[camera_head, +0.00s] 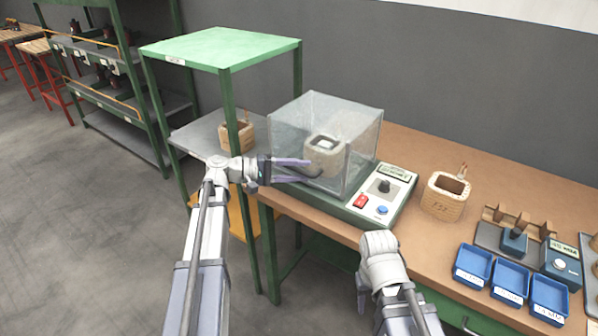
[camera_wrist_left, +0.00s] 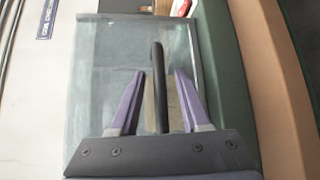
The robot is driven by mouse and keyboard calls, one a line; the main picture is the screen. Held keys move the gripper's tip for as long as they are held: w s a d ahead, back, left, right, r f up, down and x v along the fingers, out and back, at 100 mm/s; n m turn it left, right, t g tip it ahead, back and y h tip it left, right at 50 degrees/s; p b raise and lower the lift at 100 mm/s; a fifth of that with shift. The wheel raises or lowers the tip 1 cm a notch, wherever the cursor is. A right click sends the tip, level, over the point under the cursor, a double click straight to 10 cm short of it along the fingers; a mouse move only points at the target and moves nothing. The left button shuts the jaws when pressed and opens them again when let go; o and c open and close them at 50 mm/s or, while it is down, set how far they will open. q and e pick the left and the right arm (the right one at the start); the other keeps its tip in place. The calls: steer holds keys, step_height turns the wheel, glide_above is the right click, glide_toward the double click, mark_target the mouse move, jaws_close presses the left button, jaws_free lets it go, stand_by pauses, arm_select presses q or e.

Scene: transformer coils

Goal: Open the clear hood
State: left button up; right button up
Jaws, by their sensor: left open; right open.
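The clear hood (camera_head: 283,135) is a see-through box, down over the tester base (camera_head: 385,212). A tan coil (camera_head: 325,160) with a pale top stands inside it. The dark bar handle (camera_wrist_left: 158,85) is on the hood's front side, and it also shows in the head view (camera_head: 308,173). My left gripper (camera_head: 309,170) reaches in from the left with its purple fingers open. In the left wrist view its fingers (camera_wrist_left: 159,73) lie on either side of the handle, with gaps.
The tester's panel has a red switch (camera_head: 361,201) and a knob. Another coil (camera_head: 445,197) stands right of it. Blue bins (camera_head: 510,281) and a small device are further right.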

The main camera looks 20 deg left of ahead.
arm_select(q)
steer(key=shift+c, duration=0.4)
jaws_close()
stand_by(0.9)
